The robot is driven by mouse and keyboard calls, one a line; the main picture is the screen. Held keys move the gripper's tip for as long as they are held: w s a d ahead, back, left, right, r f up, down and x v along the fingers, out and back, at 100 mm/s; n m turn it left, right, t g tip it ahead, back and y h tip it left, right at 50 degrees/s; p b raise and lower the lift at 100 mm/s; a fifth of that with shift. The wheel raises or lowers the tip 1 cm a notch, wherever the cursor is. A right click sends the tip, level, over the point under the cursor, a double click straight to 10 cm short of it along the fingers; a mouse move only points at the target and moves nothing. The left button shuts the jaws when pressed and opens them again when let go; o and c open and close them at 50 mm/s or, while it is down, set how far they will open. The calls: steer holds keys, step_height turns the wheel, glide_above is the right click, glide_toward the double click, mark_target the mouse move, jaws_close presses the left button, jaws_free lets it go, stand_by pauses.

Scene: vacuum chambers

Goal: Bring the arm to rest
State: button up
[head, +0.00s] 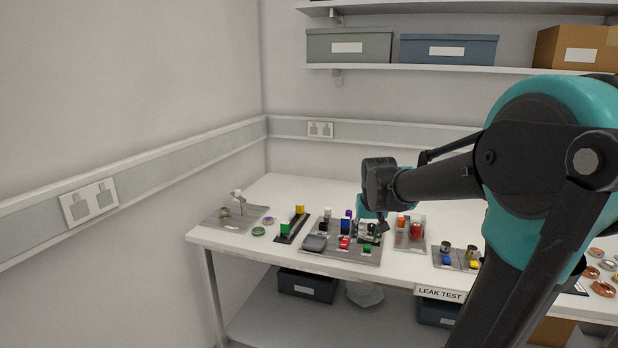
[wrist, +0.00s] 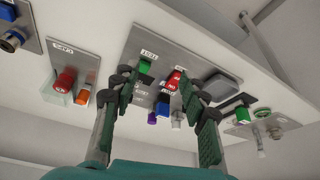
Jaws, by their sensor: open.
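My arm (head: 440,182) reaches out over a white bench from the right in the head view. My gripper (head: 370,226) hangs over the grey metal plate (head: 325,250) on the bench; the arm's end partly hides it. In the wrist view my gripper (wrist: 156,82) has its two fingers spread apart, with nothing held between them. Beyond the fingers is the same plate (wrist: 150,48), with a green block (wrist: 144,66), a red block (wrist: 174,78) and a dark grey block (wrist: 222,86). Whether the fingertips touch anything there, I cannot tell.
The bench (head: 285,190) carries several other fixtures close by: a plate with red parts (head: 409,236), a dark strip with green and yellow blocks (head: 292,226), and a plate at the left (head: 232,219). A shelf (head: 420,69) with boxes is above. The bench's back left is clear.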

steer(key=s+d+f, duration=0.1)
steer(key=s+f, duration=0.6)
steer(key=s, duration=0.3)
steer(key=s+d+f, duration=0.1)
steer(key=s+f, duration=0.7)
steer(key=s, duration=0.2)
steer(key=shift+s, duration=0.35)
